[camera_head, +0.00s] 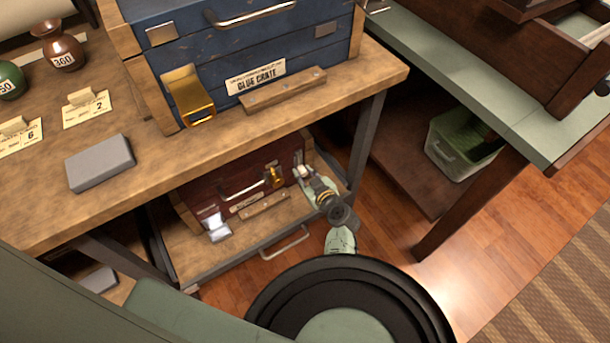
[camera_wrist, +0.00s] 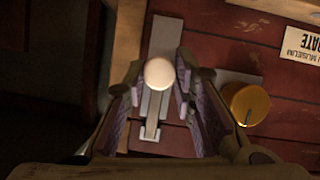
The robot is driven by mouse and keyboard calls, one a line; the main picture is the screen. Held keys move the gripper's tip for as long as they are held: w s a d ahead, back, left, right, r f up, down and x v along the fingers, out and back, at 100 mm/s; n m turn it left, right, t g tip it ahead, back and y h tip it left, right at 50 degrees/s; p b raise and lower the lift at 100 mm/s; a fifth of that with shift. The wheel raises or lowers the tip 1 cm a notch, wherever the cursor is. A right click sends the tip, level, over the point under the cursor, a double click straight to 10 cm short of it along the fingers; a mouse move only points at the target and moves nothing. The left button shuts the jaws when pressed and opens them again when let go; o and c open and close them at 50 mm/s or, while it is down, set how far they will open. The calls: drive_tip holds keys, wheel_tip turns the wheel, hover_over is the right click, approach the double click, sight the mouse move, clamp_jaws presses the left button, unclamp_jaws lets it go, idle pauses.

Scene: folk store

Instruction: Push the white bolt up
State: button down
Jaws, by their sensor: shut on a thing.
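The white bolt (camera_wrist: 159,74) shows in the wrist view as a round pale knob, set on a grey metal slide plate (camera_wrist: 165,38) on a dark red crate (camera_wrist: 205,55). My gripper (camera_wrist: 159,84) has its fingers on both sides of the knob and is shut on it. In the head view the dark red crate (camera_head: 212,183) sits on the lower shelf under the workbench. My gripper (camera_head: 303,174) is at the crate's right end there, and it largely hides the bolt.
A gold latch (camera_wrist: 245,103) is close to my right finger. A white latch (camera_head: 216,227) hangs open at the crate's left. The workbench top (camera_head: 225,140) with a blue crate (camera_head: 240,50) lies above my gripper, and a table leg (camera_head: 367,135) stands to the right.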

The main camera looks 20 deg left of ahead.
drive_tip(key=c, duration=1.7)
unclamp_jaws()
drive_tip(key=shift+w+r, duration=0.15)
drive_tip(key=shift+r, duration=0.2)
drive_tip(key=o, duration=0.4)
drive_tip(key=shift+f, duration=0.15)
drive_tip(key=shift+c, duration=0.2)
drive_tip(key=v, duration=0.7)
drive_tip(key=shift+s+d, duration=0.2)
drive_tip(key=shift+s, duration=0.05)
